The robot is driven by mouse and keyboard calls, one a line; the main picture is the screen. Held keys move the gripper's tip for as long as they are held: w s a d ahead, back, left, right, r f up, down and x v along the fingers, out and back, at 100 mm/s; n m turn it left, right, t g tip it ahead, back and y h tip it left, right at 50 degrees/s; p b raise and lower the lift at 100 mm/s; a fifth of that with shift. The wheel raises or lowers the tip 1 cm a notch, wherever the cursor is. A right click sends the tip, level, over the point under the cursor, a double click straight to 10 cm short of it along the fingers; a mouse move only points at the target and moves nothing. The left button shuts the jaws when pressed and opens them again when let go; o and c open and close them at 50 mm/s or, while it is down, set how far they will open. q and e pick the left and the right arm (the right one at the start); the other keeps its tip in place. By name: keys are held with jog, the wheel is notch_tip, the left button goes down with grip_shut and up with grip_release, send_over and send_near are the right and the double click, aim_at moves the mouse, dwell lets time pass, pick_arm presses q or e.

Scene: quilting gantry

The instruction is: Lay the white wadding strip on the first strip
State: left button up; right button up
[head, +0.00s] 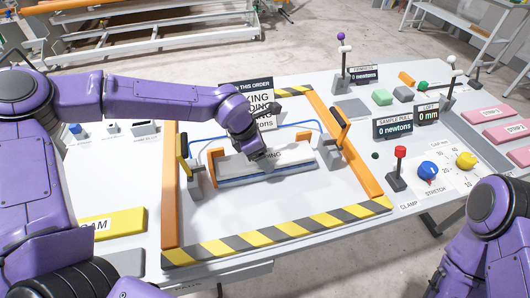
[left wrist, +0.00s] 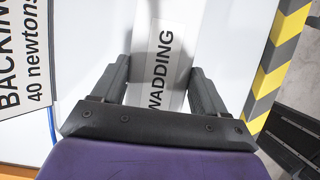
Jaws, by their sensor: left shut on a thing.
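The white wadding strip (head: 295,154), labelled WADDING, lies lengthwise across the frame in the middle of the table. A blue and grey edge (head: 265,178) shows along its near side, apparently a strip beneath it. My left gripper (head: 263,156) is down at the wadding from above. In the left wrist view the wadding (left wrist: 160,70) runs between the two fingers of my left gripper (left wrist: 162,80), which is shut on it. Whether the wadding rests fully on the lower strip cannot be told. My right arm shows at the lower right, but its gripper is out of view.
Orange rails (head: 170,190) and a yellow-black striped bar (head: 285,230) border the work area. Grey clamp blocks (head: 328,153) stand at the strip's ends, with a blue rod (head: 300,124) behind. A red-topped lever (head: 399,168) and knobs (head: 428,170) stand at right.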

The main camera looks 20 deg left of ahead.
pick_arm(q)
jog(key=o, duration=1)
jog(key=shift+a, duration=0.15)
jog(key=shift+o, duration=0.2)
jog(key=b+v, duration=0.1)
jog(key=v, duration=0.9)
jog(key=shift+r, duration=0.2)
